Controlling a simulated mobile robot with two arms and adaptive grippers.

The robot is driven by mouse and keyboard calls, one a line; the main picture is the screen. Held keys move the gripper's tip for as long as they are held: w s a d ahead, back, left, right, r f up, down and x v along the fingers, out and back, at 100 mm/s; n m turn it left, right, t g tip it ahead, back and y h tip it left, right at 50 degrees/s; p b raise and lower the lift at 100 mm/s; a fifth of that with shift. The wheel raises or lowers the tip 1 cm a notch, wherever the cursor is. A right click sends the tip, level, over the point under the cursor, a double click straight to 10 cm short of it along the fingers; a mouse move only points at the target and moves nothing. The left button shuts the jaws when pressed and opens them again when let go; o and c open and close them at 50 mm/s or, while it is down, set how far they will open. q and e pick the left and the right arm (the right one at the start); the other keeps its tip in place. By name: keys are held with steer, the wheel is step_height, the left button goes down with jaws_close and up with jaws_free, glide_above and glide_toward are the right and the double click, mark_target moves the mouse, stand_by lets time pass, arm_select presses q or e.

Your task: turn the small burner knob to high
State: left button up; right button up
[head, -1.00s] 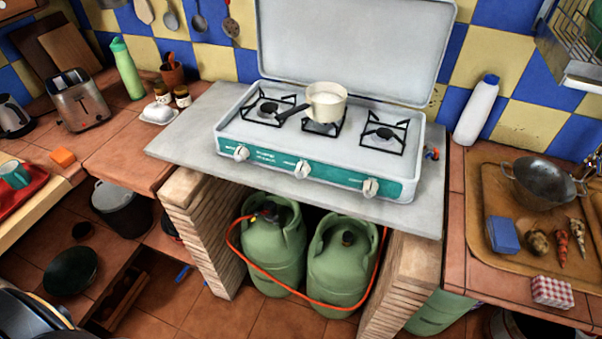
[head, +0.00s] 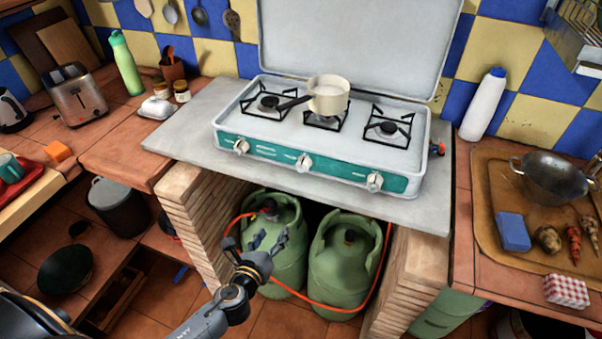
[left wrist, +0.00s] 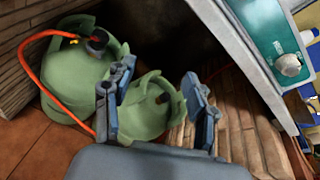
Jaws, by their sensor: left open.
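The white camping stove (head: 222,124) stands on the grey slab with its lid up. Its teal front panel carries a left knob (head: 241,146), a middle knob (head: 304,162) and a right knob (head: 374,181). I cannot tell from the frames which serves the small burner. A cream pot (head: 328,97) sits on the middle burner. My left gripper (head: 268,241) is open and empty, below the panel and in front of the gas bottles. In the left wrist view, the open fingers (left wrist: 150,92) are apart from one knob (left wrist: 288,65) at the upper right. My right gripper is not in view.
Two green gas bottles (head: 345,262) with an orange hose stand under the slab (head: 190,135), between brick supports (head: 203,218). The space in front of the panel is clear.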

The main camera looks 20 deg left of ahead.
mark_target(300, 170)
arm_select(q)
step_height(300, 170, up, 12)
steer(key=w+d+m+t+h, duration=0.1)
steer(key=w+d+m+t, duration=0.15)
steer(key=m, duration=0.35)
steer(key=shift+t, duration=0.35)
steer(key=w, duration=0.8)
steer(key=w+p, duration=0.1)
steer(key=w, duration=0.3)
steer(key=shift+w+d+f, duration=0.2)
steer(key=shift+w+d, duration=0.05)
steer(key=shift+d, duration=0.05)
steer(key=shift+c, duration=0.4)
steer(key=c, duration=1.1)
